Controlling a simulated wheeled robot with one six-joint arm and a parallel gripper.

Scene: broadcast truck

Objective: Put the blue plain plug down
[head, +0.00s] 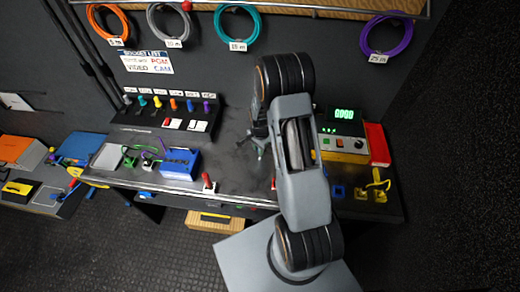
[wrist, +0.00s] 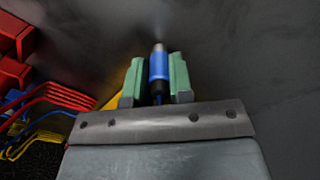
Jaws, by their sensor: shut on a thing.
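The blue plain plug (wrist: 159,66) is upright in the wrist view, a blue cylinder with a silver tip. My gripper (wrist: 158,80) is shut on it, with a green-padded finger on each side. In the head view my gripper (head: 258,145) is over the grey worktop (head: 225,160), left of my arm. The plug itself cannot be made out in the head view. Whether the plug touches the worktop is not clear.
A rack of coloured plugs (head: 170,108) stands at the back left. A blue box (head: 180,163) sits on the left worktop. A tester reading "GOOD" (head: 343,115) and a red box (head: 376,145) stand right. Coiled cables hang on the wall.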

